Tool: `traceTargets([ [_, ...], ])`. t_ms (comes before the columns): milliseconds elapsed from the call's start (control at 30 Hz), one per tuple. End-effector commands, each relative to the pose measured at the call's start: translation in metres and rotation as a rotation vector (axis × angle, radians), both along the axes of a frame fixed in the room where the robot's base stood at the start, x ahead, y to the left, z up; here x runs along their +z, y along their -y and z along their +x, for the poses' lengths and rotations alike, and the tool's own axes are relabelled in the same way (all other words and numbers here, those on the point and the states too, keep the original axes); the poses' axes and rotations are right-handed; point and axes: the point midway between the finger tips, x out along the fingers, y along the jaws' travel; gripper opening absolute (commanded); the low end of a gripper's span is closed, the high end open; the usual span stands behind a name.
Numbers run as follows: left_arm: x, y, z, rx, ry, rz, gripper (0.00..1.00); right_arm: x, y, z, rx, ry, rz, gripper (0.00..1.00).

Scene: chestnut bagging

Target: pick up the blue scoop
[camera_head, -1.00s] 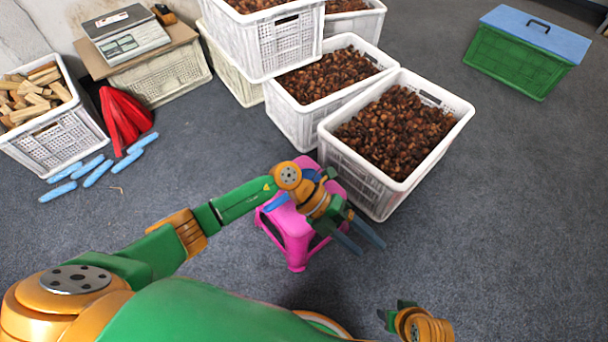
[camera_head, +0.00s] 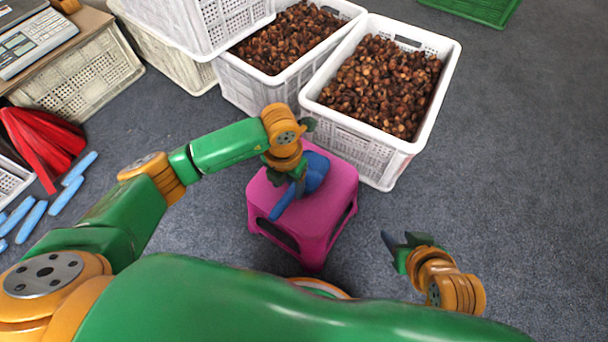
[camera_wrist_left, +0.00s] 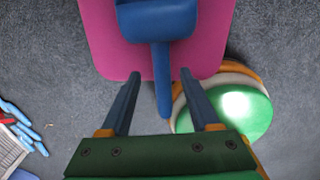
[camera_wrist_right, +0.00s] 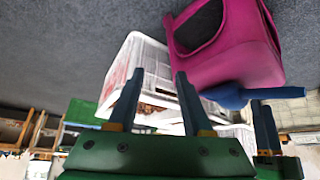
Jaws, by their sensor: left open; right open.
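The blue scoop (camera_head: 316,168) lies on top of the pink stool (camera_head: 335,188), its handle pointing to the lower left in the head view. My left gripper (camera_head: 288,188) is right over it and hides part of it. In the left wrist view the scoop's bowl (camera_wrist_left: 157,22) lies ahead, and its handle (camera_wrist_left: 161,85) runs between the two open fingers (camera_wrist_left: 160,76) with a gap on each side. My right gripper (camera_head: 400,240) is open and empty, right of the stool. The scoop (camera_wrist_right: 232,95) also shows in the right wrist view.
White crates of chestnuts (camera_head: 425,128) stand just behind the stool. A scale (camera_head: 35,42) on a crate, red bags (camera_head: 42,145) and several light-blue items (camera_head: 30,220) are at the left. A green crate (camera_head: 478,8) is at the back. The floor at right is clear.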

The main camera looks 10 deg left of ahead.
Motion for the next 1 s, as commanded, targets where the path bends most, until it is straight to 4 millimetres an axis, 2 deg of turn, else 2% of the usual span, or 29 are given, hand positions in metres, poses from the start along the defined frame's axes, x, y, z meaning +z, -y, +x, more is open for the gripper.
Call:
traceTargets([
  [200, -0.016, 0.002, 0.001, 0.001, -0.001, -0.002, 0.62, 0.031, -0.013, 0.044, 0.018, 0.272, 0.048, 0.5],
  [500, -0.036, 0.003, 0.001, 0.0, -0.001, -0.002, 0.62, 0.095, -0.03, 0.085, 0.044, 0.653, 0.123, 0.5],
  [700, -0.044, 0.003, 0.001, 0.0, -0.001, -0.002, 0.62, 0.128, -0.036, 0.093, 0.056, 0.825, 0.158, 0.5],
  [967, -0.045, 0.003, 0.001, 0.0, -0.001, -0.002, 0.62, 0.134, -0.037, 0.094, 0.057, 0.85, 0.163, 0.5],
  [1000, -0.045, 0.003, 0.001, 0.0, -0.001, -0.002, 0.54, 0.134, -0.037, 0.094, 0.057, 0.85, 0.163, 0.5],
])
